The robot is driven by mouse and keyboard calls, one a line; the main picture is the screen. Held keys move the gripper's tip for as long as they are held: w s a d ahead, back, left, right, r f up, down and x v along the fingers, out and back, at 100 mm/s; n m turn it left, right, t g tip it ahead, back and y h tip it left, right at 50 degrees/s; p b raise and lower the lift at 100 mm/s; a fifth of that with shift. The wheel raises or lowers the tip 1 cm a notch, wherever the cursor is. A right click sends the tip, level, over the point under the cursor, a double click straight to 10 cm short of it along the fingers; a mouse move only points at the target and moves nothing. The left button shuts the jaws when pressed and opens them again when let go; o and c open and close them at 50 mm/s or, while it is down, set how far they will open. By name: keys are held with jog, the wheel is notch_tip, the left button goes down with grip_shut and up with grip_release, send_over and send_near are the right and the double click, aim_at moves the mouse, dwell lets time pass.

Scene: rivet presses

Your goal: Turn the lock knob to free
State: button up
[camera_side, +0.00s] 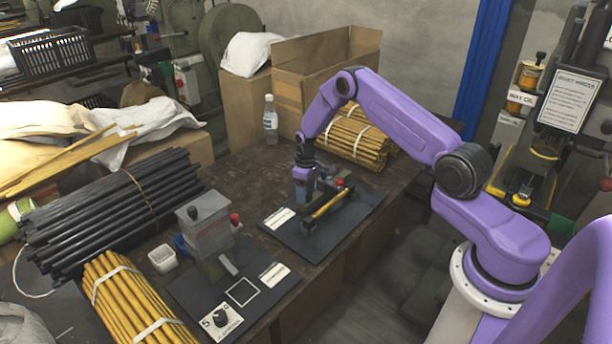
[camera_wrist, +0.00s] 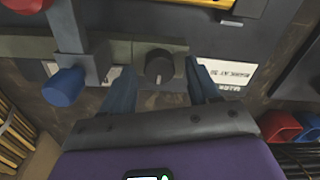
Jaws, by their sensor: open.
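The lock knob (camera_wrist: 159,67) is a dark round knob with a thin white pointer mark, which points down in the wrist view. It sits on an olive-grey bar of the press (camera_wrist: 120,50). My gripper (camera_wrist: 161,76) is open, with its two blue fingers on either side of the knob. I cannot tell whether either finger touches it. In the side view my gripper (camera_side: 304,196) is low over the far press, which has a yellow handle (camera_side: 328,203) and a red knob (camera_side: 340,182). The lock knob is hidden there.
A blue-ended lever (camera_wrist: 64,86) is left of the fingers in the wrist view. In the side view, a second press (camera_side: 208,222), rod bundles (camera_side: 115,200) and a bottle (camera_side: 270,120) stand on the bench.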

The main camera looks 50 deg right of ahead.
notch_tip(320, 180, up, 17)
dwell(0.5)
jog(key=s+a+r+n, duration=0.2)
jog(key=s+a+r, duration=0.3)
jog(key=s+a, duration=0.4)
jog(key=s+a+r+n, duration=0.3)
jog(key=s+a+r, duration=0.3)
jog(key=a, duration=0.5)
jog(key=s+d+r+n, duration=0.1)
jog(key=s+n, duration=0.3)
jog(key=s, duration=2.1)
jog(key=shift+s, duration=0.4)
